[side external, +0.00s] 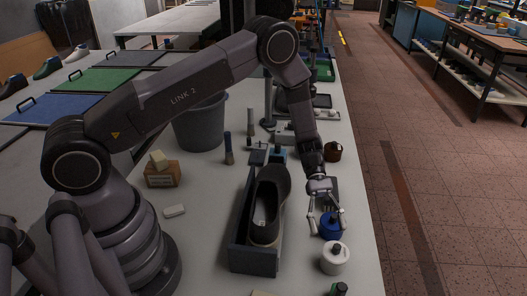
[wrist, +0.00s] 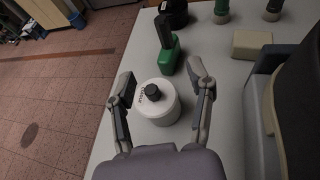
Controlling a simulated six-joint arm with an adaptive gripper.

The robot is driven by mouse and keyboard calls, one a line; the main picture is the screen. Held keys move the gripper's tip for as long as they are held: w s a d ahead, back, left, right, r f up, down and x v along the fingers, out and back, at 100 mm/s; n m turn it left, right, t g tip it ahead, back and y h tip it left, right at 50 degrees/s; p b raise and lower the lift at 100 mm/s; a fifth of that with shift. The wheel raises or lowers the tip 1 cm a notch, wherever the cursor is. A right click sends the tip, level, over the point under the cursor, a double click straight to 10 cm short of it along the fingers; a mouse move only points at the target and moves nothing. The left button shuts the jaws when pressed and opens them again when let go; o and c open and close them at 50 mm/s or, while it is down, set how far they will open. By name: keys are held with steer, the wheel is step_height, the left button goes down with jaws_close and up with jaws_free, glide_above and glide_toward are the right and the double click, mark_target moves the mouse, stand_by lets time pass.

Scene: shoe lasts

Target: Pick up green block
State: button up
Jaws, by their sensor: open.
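The only block-like green item near my gripper is a green body with a black upright handle (wrist: 169,56), beyond the white jar in the wrist view. In the side external view a small green piece with a dark top (side external: 339,289) shows at the bottom edge, partly cut off; it looks like the same item. My gripper (side external: 328,216) is open and empty, with its fingers spread around or just above a blue jar (side external: 331,227). In the wrist view my fingertips (wrist: 163,84) frame a white jar with a black cap (wrist: 158,108), with the green item past them.
A dark shoe (side external: 267,205) stands in a blue-grey tray (side external: 252,262) beside my gripper. The table's edge and the floor (wrist: 50,110) are close on the other side.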

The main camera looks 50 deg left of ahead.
mark_target(339, 291)
steer(key=x, duration=0.8)
steer(key=shift+s, duration=0.1)
steer(key=x, duration=0.5)
steer(key=shift+s, duration=0.3)
steer(key=shift+a, duration=0.1)
jaws_close()
